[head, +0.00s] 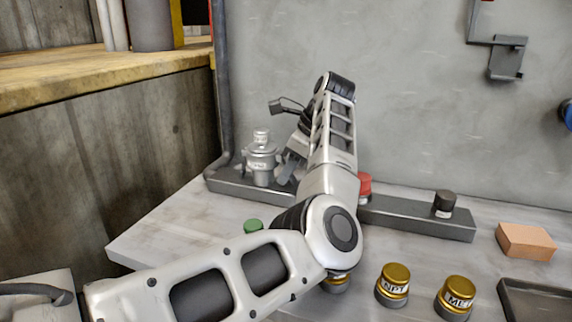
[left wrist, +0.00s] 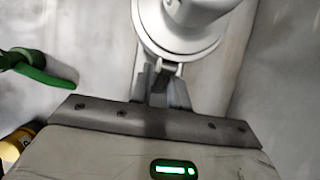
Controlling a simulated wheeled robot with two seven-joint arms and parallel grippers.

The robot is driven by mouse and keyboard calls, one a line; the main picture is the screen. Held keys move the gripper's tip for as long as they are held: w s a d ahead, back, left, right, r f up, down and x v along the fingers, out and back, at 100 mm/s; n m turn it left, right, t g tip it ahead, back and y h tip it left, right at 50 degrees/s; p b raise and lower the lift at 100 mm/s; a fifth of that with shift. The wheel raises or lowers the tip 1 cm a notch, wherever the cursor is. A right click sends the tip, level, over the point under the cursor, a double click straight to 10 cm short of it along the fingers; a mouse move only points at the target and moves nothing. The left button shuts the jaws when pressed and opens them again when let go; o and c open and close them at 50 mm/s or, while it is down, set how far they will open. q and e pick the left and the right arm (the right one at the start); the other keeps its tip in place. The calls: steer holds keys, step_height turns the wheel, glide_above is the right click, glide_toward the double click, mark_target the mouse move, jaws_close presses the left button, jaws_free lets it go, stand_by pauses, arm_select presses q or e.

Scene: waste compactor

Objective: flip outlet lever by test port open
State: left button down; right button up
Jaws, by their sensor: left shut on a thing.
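A silver fitting (head: 260,160) with a round cap and a small label stands upright on the dark rail at the wall. Its pale round body also shows in the left wrist view (left wrist: 181,28). My left gripper (head: 290,168) is at the fitting's right side, partly hidden by my own arm. In the left wrist view my left fingers (left wrist: 165,88) are shut on a small grey metal part below the round body; I cannot tell whether this is the outlet lever. A green lever (left wrist: 45,74) is apart from the fingers, at the left. My right gripper is not in view.
Behind my arm are a green cap (head: 253,225) and a red knob (head: 364,186). A black knob (head: 445,204) is on the rail. Gold caps (head: 394,283), an orange block (head: 526,240) and a dark tray (head: 540,299) are at the right. The bench's left corner is clear.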

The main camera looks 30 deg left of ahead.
mark_target(296, 181)
arm_select(q)
steer(key=h+p, duration=0.1)
steer(key=r+h+p, duration=0.1)
steer(key=shift+w+d+r+t+h, duration=0.1)
steer(key=shift+d+t+h, duration=0.2)
steer(key=shift+d+h, duration=0.1)
steer(key=shift+d+r+h+p, duration=0.1)
steer(key=shift+r+h+p, duration=0.05)
steer(key=shift+h+p, duration=0.65)
steer(key=h+p, duration=0.1)
steer(key=t+h+p, duration=0.1)
steer(key=h, duration=0.1)
steer(key=shift+d+r+h, duration=0.15)
steer(key=shift+r+h, duration=0.15)
steer(key=shift+r, duration=0.05)
steer(key=shift+w+r+t+h, duration=0.1)
steer(key=shift+r+t+h, duration=0.05)
steer(key=shift+t+h, duration=0.2)
steer(key=shift+h+p, duration=0.45)
steer(key=shift+h, duration=0.2)
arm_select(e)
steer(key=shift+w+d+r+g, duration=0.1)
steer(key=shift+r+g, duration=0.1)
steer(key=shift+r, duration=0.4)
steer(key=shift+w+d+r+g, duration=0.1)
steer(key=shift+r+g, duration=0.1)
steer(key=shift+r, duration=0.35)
arm_select(q)
steer(key=shift+d, duration=0.1)
